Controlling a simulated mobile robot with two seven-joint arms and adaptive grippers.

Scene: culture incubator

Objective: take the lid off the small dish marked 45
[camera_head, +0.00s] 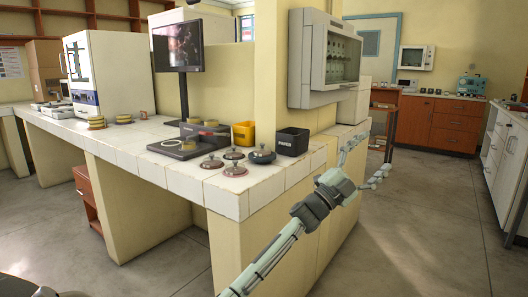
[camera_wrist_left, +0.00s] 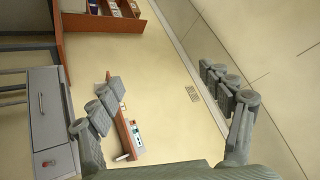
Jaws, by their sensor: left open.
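Several small lidded dishes stand near the front corner of the white-tiled counter in the head view. One is at the left (camera_head: 212,161), one at the front (camera_head: 235,168), one behind (camera_head: 233,154), and a larger dark one (camera_head: 262,155) is at the right. Their markings are too small to read, so I cannot tell which is marked 45. My left gripper (camera_head: 376,153) is open and empty, out past the counter's right side and apart from the dishes. Its spread fingers also show in the left wrist view (camera_wrist_left: 160,77), with no dish between them. My right gripper is not in view.
A yellow bin (camera_head: 243,134) and a black bin (camera_head: 292,142) stand behind the dishes. A dark stand with round items (camera_head: 188,147) is to their left, below a monitor (camera_head: 178,46). A wall cabinet (camera_head: 313,58) overhangs the counter's right part. Open floor (camera_head: 410,230) lies to the right.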

